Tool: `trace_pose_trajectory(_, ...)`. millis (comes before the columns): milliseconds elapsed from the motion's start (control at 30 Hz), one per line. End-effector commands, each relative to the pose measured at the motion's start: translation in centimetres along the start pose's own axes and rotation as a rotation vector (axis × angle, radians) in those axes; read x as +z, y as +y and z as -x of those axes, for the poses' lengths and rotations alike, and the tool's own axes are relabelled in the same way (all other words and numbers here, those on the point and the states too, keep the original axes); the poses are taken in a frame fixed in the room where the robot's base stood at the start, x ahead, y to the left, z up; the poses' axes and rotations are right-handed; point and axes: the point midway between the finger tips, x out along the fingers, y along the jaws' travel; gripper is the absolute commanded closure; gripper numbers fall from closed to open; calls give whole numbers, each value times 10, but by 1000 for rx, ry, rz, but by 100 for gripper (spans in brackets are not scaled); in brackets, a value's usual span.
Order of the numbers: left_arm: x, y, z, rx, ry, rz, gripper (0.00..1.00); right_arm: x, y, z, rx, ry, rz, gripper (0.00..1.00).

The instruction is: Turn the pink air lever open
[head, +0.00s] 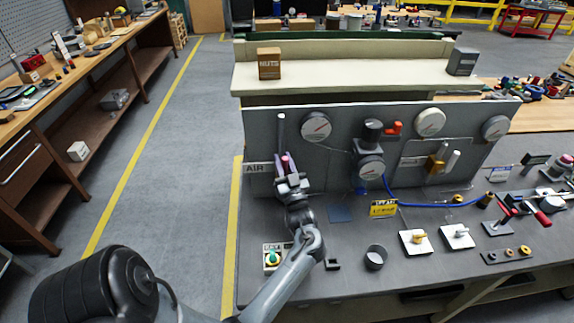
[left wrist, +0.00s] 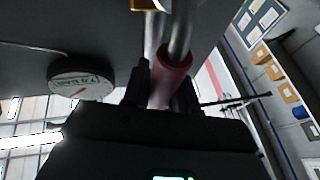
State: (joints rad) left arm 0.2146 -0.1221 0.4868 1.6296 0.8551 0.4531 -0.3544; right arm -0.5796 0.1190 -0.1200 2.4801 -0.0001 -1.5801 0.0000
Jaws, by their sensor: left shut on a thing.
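The pink air lever (head: 285,160) is on the left part of the grey panel, next to the AIR label (head: 257,168). My left gripper (head: 288,172) is at the lever and shut on it, hiding part of it in the head view. In the left wrist view the pink lever sleeve (left wrist: 170,85) sits between the two dark fingers of my left gripper (left wrist: 165,92). A metal pipe (left wrist: 181,40) runs beside the sleeve. My right gripper is not in view.
A round gauge (head: 316,127) is right of the lever, and it seems to show in the left wrist view (left wrist: 82,76). A dark cup (head: 375,257) and a green-knobbed box (head: 272,258) stand on the bench in front. The aisle floor (head: 190,130) at left is clear.

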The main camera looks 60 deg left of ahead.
Motion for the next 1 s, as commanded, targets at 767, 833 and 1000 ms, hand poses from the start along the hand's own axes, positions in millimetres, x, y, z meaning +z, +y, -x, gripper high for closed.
trace_pose_trajectory(767, 0, -1, -1, -4, -2, 10, 52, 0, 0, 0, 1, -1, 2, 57)
trace_pose_trajectory(833, 0, -1, -1, -4, -2, 9, 52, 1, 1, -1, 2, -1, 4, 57)
trace_pose_trajectory(1000, 2, 0, 2, -3, -3, 9, 52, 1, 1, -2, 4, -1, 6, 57)
